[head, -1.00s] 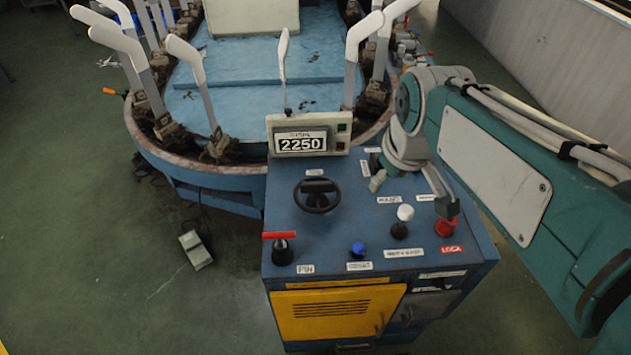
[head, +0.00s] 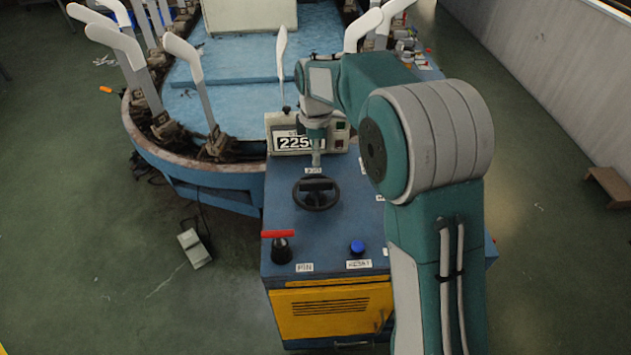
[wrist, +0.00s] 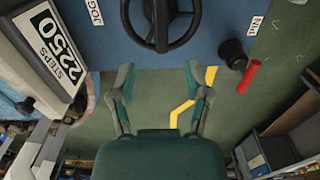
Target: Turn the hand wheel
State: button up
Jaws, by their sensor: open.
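The hand wheel (head: 316,193) is a black ring with a central bar on the blue top of the control cabinet. In the wrist view the wheel (wrist: 161,42) shows at the top middle, partly cut off by the frame edge. My gripper (head: 316,163) is above and just behind the wheel in the head view, pointing down. In the wrist view my gripper (wrist: 159,77) has its two fingers spread apart with nothing between them. The wheel lies beyond the fingertips, and no contact shows.
A counter display (head: 290,142) stands behind the wheel, partly hidden by my gripper. A red-handled knob (head: 281,250) and a blue button (head: 357,247) sit nearer the front. My arm hides the cabinet's right side. Paddle-like arms (head: 198,78) ring the machine behind.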

aim_at(316, 181)
notch_tip(316, 181, down, 11)
jog(key=shift+r, duration=0.15)
dwell(0.4)
grip_shut()
